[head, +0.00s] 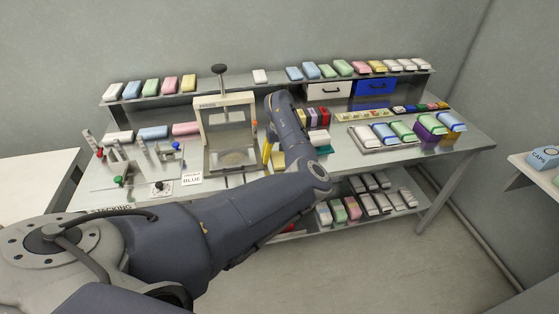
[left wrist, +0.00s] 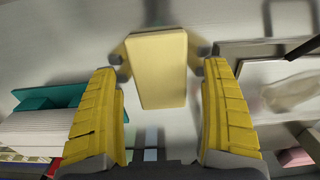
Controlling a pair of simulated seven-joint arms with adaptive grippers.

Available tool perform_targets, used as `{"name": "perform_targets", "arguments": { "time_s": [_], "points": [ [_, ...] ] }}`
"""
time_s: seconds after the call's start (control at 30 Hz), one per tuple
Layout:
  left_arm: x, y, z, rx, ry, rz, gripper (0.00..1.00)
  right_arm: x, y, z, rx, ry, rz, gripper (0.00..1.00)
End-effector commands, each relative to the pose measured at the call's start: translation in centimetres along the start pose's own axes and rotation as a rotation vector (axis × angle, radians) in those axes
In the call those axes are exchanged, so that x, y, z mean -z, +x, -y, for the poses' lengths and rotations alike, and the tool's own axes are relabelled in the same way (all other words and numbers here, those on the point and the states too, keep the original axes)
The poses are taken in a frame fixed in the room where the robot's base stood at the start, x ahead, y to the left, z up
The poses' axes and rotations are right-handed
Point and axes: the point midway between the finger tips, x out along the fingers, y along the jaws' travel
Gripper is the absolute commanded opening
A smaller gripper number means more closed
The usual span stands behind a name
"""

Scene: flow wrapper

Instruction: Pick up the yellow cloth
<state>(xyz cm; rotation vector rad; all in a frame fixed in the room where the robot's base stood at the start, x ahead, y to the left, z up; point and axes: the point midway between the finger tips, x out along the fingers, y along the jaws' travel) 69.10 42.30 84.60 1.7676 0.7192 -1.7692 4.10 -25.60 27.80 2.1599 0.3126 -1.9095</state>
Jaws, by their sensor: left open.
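The yellow cloth (left wrist: 157,70) looks like a pale yellow folded slab on the grey surface in the left wrist view. It lies ahead of and between the yellow fingers of my left gripper (left wrist: 160,72). The fingers are open, with a gap on either side of the cloth, and I cannot tell how far above it they are. In the head view a pale yellow patch (head: 278,160) shows beside the left gripper (head: 269,152), largely hidden by my arm. My right gripper is not in view.
A press frame (head: 226,103) stands just left of my gripper. Red and purple boxes (head: 318,117) stand close on its right. A tray (head: 366,143) with coloured packs lies further right. An upper shelf (head: 225,88) with coloured bars runs behind.

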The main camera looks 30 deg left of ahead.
Motion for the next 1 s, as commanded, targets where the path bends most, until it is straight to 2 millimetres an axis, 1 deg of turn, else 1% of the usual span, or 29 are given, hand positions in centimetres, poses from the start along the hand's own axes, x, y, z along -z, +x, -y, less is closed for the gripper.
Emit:
{"name": "perform_targets", "arguments": {
  "time_s": [0.03,0.1,0.3,0.37,0.6,0.7,1.0],
  "points": [
    [0.0,0.45,0.07,0.001,0.0,0.001,0.82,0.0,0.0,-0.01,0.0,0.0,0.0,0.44],
    [0.04,0.69,0.05,0.0,-0.001,-0.001,0.82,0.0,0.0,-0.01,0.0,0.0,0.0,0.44],
    [0.04,0.71,0.02,0.0,-0.001,-0.001,0.82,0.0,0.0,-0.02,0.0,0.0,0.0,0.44],
    [0.03,0.71,0.02,0.0,-0.001,-0.001,0.76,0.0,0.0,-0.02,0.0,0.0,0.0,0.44],
    [0.02,0.7,0.01,0.0,0.0,-0.001,0.48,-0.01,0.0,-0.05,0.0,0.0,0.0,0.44],
    [0.02,0.7,0.01,0.0,0.0,-0.001,0.39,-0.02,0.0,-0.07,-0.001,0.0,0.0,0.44],
    [0.02,0.69,0.01,0.0,0.0,-0.001,0.39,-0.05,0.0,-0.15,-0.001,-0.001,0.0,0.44]
  ]
}}
